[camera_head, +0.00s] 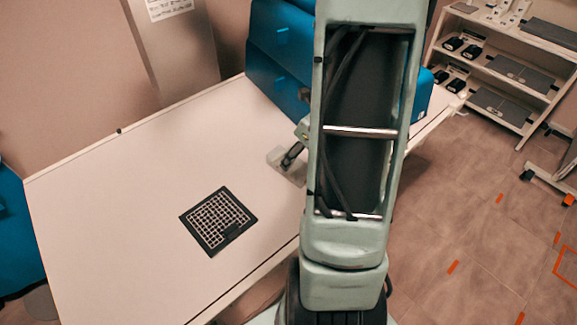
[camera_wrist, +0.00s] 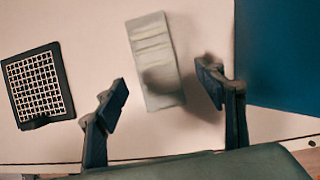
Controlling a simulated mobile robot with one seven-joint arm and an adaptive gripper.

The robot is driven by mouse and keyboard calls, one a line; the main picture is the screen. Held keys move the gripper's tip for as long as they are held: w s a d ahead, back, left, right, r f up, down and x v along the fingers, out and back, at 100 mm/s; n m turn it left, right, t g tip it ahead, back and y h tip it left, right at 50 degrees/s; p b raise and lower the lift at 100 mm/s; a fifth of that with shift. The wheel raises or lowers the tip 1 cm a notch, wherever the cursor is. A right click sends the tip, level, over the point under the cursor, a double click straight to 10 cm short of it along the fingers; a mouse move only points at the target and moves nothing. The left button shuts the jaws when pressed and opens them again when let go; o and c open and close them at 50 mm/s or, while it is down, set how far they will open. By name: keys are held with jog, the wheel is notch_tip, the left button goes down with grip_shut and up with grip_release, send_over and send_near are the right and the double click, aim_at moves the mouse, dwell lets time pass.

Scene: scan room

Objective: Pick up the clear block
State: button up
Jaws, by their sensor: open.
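The clear block (camera_wrist: 150,45) looks like a pale, translucent, oblong piece with faint bands across it. It lies on the white table, slightly tilted in the wrist view, with a dark shadow on its near half. My gripper (camera_wrist: 164,88) is open and empty, one finger on each side of the block's near end in that view. I cannot tell its height above the block. In the head view the block (camera_head: 275,156) shows beside my gripper (camera_head: 290,157), partly hidden by the gripper and arm.
A black square grid plate (camera_head: 218,219) lies on the white table (camera_head: 110,190), left of the block; it also shows in the wrist view (camera_wrist: 38,85). A large blue box (camera_head: 278,50) stands behind, close to the block's right in the wrist view. The table's left part is clear.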

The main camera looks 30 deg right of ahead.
jog(key=x, duration=0.4)
jog(key=b+x, duration=0.1)
jog(key=x, duration=0.1)
jog(key=shift+w+a, duration=0.35)
jog(key=shift+w, duration=0.05)
jog(key=shift+c, duration=0.2)
jog(key=c, duration=1.6)
